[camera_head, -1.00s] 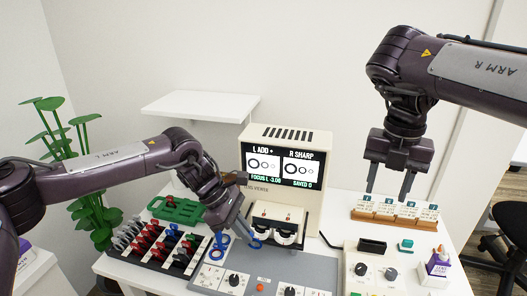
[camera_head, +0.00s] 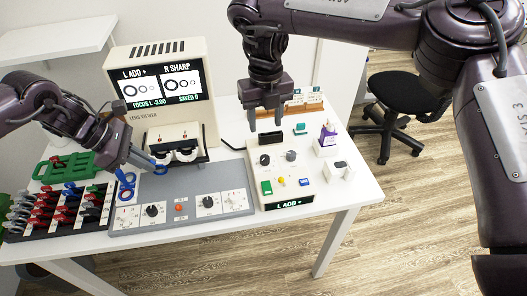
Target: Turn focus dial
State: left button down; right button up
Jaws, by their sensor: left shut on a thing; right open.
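The lens viewer (camera_head: 163,112) has a screen (camera_head: 162,84) reading "L ADD +", "R SHARP", "FOCUS L -3.00" and "SAVED 0". A cream control box (camera_head: 318,191) carries a black dial (camera_head: 265,159) and a grey dial (camera_head: 291,156); which one is the focus dial I cannot read. The grey panel (camera_head: 236,182) also has black dials (camera_head: 152,210) (camera_head: 208,202). My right gripper (camera_head: 265,121) is open and empty, above the back of the control box. My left gripper (camera_head: 149,163) is shut on a blue ring lens (camera_head: 161,168) in front of the viewer.
A rack (camera_head: 70,222) of red, blue and dark lenses stands at left, by a green tray (camera_head: 57,170). Another blue ring (camera_head: 126,193) lies on the grey panel. The table's right edge is near.

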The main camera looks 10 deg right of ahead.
aim_at(265, 158)
notch_tip(265, 158, down, 12)
jog(key=shift+s+f, duration=0.1)
dwell(0.4)
jog(key=c, duration=1)
jog(key=m, duration=0.4)
jog(key=o, duration=1)
